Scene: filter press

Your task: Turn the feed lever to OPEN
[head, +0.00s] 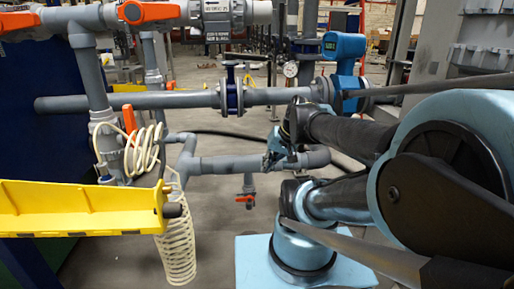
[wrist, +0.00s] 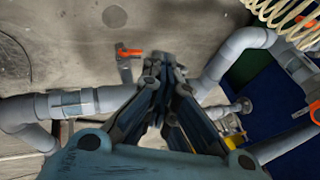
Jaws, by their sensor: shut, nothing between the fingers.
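Several valves with orange handles are in view, and no readable label marks which is the feed lever. In the head view, a small orange lever (head: 244,199) sits on a short drain branch below the grey pipe. A small orange-handled valve (wrist: 130,52) shows just left of my fingertips in the wrist view, apart from them. Larger orange handles sit at the upper left (head: 148,12) and upright on the left pipe (head: 130,120). My gripper (head: 272,160) is beside the lower grey pipe (head: 225,164). In the wrist view my gripper (wrist: 164,62) is shut and empty.
A yellow tray (head: 75,208) juts in at the left, with a cream coiled hose (head: 178,250) hanging beside it. A blue instrument (head: 344,46) stands on the upper pipe. Grey pipes surround my gripper closely. Bare concrete floor lies below.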

